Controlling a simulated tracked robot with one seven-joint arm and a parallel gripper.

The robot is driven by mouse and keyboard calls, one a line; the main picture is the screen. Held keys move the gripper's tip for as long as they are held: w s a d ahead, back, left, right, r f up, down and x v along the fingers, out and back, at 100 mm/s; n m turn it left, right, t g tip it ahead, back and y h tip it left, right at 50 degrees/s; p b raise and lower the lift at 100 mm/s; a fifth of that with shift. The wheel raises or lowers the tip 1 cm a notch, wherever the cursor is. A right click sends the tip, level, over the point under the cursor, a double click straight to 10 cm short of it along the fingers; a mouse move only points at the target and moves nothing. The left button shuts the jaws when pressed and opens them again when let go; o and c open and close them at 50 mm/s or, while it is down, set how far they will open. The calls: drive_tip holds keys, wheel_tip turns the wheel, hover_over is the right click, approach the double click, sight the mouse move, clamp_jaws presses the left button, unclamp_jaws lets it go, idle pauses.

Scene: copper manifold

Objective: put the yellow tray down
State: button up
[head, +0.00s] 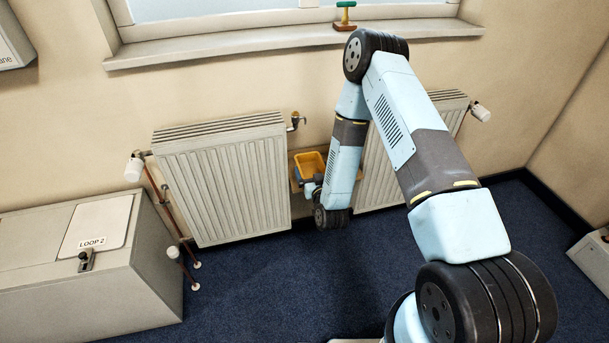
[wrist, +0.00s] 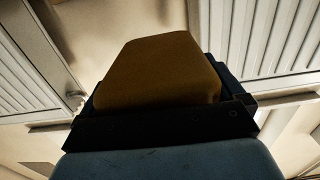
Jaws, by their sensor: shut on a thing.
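The yellow tray (head: 310,163) is in the gap between the two radiators in the head view, low in front of the wall. My gripper (head: 308,184) is just below and in front of it, partly hidden by my wrist. In the wrist view the tray (wrist: 160,70) looks orange-brown and shaded and fills the middle, right beyond the dark gripper body (wrist: 160,122). My gripper is shut on the tray. The fingertips and the tray's underside are hidden, so I cannot tell whether it touches anything beneath.
A tan panel or ledge (head: 295,172) shows around the tray, partly hidden. The left radiator (head: 225,185) and right radiator (head: 378,180) stand close on either side. A valve (head: 295,120) sits above the tray. A grey LOOP 2 cabinet (head: 85,285) stands left. Blue carpet (head: 265,290) is clear in front.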

sight(310, 162)
drive_tip(key=w+f, duration=0.1)
drive_tip(key=w, duration=0.1)
drive_tip(key=w+f, duration=0.1)
drive_tip(key=w, duration=0.1)
drive_tip(key=w+f, duration=0.1)
drive_tip(key=w, duration=0.2)
drive_tip(key=shift+a, duration=0.4)
drive_tip(key=w+f, duration=0.1)
drive_tip(key=f, duration=0.1)
drive_tip(key=w+f, duration=0.3)
drive_tip(key=w, duration=0.1)
drive_tip(key=shift+a+f, duration=0.35)
drive_tip(key=shift+f, duration=1.7)
drive_tip(key=o, duration=1)
drive_tip(key=v, duration=1.2)
drive_tip(key=shift+r, duration=0.1)
